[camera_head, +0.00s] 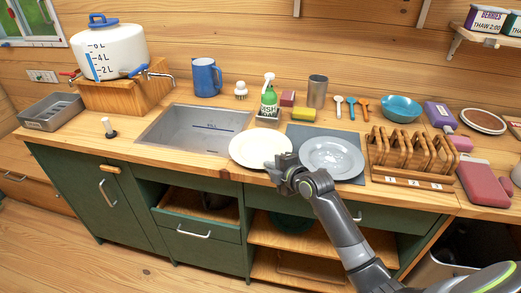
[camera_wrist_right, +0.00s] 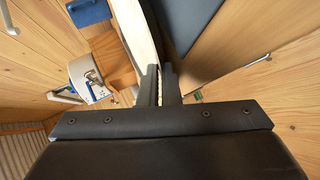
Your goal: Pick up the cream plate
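The cream plate (camera_head: 254,146) is at the sink's front right corner, its face up in the head view. In the right wrist view the cream plate (camera_wrist_right: 138,32) shows edge-on. My right gripper (camera_head: 274,165) is at the plate's near right rim. In the right wrist view, the fingers of my right gripper (camera_wrist_right: 159,88) stand close together on either side of the rim, shut on it. I cannot tell whether the plate rests on the counter or is just above it. My left gripper is not in view.
A grey plate (camera_head: 332,158) lies on a dark mat just right of the cream plate. A wooden rack (camera_head: 408,152) stands further right.

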